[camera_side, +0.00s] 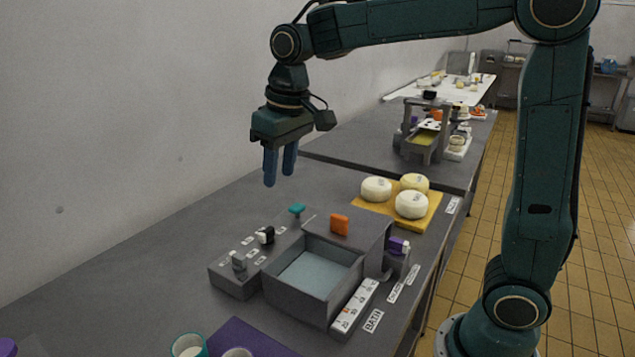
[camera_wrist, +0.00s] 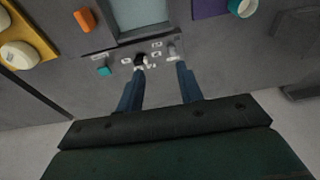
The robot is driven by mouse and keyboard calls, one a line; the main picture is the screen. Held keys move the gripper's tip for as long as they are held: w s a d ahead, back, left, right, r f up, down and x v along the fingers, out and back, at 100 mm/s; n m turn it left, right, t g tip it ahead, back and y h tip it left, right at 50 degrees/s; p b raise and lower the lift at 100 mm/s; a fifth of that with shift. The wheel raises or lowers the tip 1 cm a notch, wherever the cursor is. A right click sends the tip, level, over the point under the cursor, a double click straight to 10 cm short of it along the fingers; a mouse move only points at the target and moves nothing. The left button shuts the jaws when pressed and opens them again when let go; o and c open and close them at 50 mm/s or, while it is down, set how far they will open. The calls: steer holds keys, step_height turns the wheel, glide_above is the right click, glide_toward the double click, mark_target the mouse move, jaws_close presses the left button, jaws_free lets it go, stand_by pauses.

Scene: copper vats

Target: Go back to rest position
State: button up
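My gripper (camera_side: 279,176) hangs pointing down in the side view, well above the grey table and left of the grey box-shaped station (camera_side: 318,312). Its two blue fingers are apart with nothing between them. In the wrist view my gripper (camera_wrist: 161,68) shows the same gap, with the small control panel of the station beyond the fingertips. The panel carries a black and white knob (camera_side: 265,236), a grey knob (camera_side: 238,261) and a teal knob (camera_side: 297,209). My gripper touches none of them.
An orange block (camera_side: 339,224) sits on the station's rim. Three white cheeses (camera_side: 411,205) rest on a yellow board (camera_side: 433,213). A purple mat (camera_side: 246,338) with cups (camera_side: 188,345) lies in front. A wall (camera_side: 130,120) stands left of my gripper. The air around it is clear.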

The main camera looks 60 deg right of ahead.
steer(key=s+d+f+t, duration=0.1)
steer(key=s, duration=1)
steer(key=s+d+f+t, duration=0.1)
steer(key=s+t, duration=0.1)
steer(key=s, duration=0.8)
steer(key=shift+s+d+f+t, duration=0.3)
steer(key=shift+s+d+f, duration=0.05)
steer(key=shift+d, duration=0.05)
